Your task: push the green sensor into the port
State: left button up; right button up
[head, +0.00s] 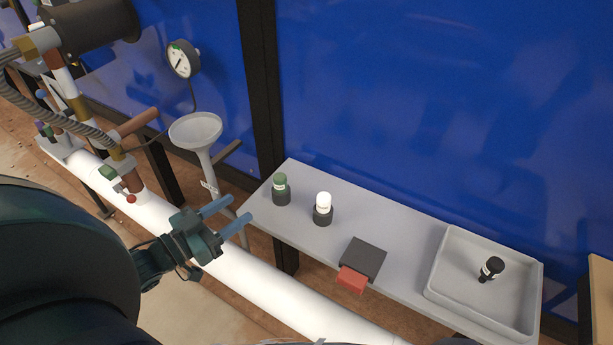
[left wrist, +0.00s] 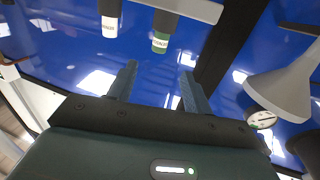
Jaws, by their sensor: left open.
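The green sensor (head: 281,182) has a green top, a pale band and a dark lower part, and stands upright at the left end of the grey shelf (head: 385,229). In the left wrist view the green sensor (left wrist: 161,40) hangs inverted near the top, beyond the fingertips. My left gripper (head: 241,207) is open and empty, its blue fingers pointing toward the shelf's left end, apart from the sensor. It also shows in the left wrist view (left wrist: 159,68). I cannot clearly identify the port. My right gripper is not in view.
A white-topped sensor (head: 323,200) stands beside the green one. A dark block with a red part (head: 352,280) sits at the shelf's front edge. A tray (head: 436,284) holds a black sensor (head: 493,266). A funnel (head: 196,130), gauge (head: 183,60) and white pipe (head: 262,287) are nearby.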

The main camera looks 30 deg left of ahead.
aim_at(275, 184)
pick_arm(q)
jog(key=x, duration=0.7)
jog(key=shift+r, duration=0.25)
jog(key=shift+x, duration=3.2)
jog(key=shift+s+f, duration=0.1)
jog(key=shift+f, duration=0.05)
jog(key=c, duration=1)
